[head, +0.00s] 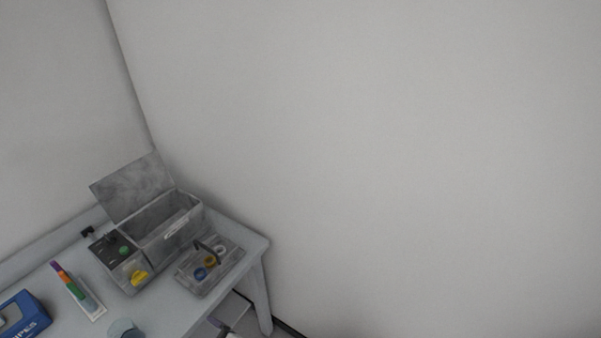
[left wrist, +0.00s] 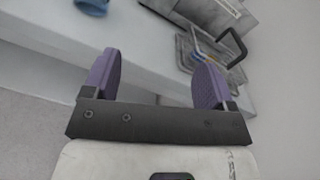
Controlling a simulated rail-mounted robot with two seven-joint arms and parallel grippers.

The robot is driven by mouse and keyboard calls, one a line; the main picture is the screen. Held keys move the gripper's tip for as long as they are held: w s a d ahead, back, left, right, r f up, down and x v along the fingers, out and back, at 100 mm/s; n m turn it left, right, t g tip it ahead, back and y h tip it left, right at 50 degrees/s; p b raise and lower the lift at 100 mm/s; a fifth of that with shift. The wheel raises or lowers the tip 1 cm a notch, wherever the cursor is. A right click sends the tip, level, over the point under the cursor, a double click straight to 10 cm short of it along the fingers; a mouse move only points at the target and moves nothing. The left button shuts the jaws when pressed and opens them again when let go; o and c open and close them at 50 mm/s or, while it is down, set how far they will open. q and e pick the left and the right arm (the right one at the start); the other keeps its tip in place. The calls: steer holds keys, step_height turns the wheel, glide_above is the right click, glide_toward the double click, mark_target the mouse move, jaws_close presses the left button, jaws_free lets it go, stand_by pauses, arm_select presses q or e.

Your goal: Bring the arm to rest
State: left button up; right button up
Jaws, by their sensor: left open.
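My left gripper (left wrist: 155,80) shows in the left wrist view with two purple finger pads spread wide apart and nothing between them. It hangs in front of the table's edge, clear of the things on the table.
A grey tray (head: 227,267) with a handle and several coloured rings sits right of the box. A blue wipes box (head: 30,322), a strip of coloured pieces (head: 72,284) and a cup (head: 124,329) stand nearer the left. The right side shows only bare wall.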

arm_select(q)
steer(key=s+d+r+n+g+h, duration=0.1)
steer(key=s+d+r+n+h, duration=0.3)
steer(key=n+h, duration=0.45)
steer(key=s+d+r+n+g+h, duration=0.1)
steer(key=s+d+r+n+h, duration=0.1)
steer(key=s+n+h, duration=0.65)
steer(key=s+a+f+n+g+y, duration=0.1)
steer(key=s+a+f+g, duration=0.15)
steer(key=s, duration=0.55)
steer(key=s+a+f+g+y, duration=0.1)
steer(key=s+f, duration=0.2)
steer(key=s, duration=0.5)
step_height(320, 180, up, 26)
steer(key=p, duration=2.5)
steer(key=shift+w+d+p, duration=0.2)
steer(key=shift+w+p, duration=0.1)
steer(key=shift+p, duration=0.05)
arm_select(e)
step_height(320, 180, up, 26)
steer(key=shift+d, duration=0.15)
arm_select(q)
steer(key=shift+f, duration=0.1)
arm_select(e)
steer(key=shift+s+f, duration=0.1)
steer(key=shift+f, duration=0.05)
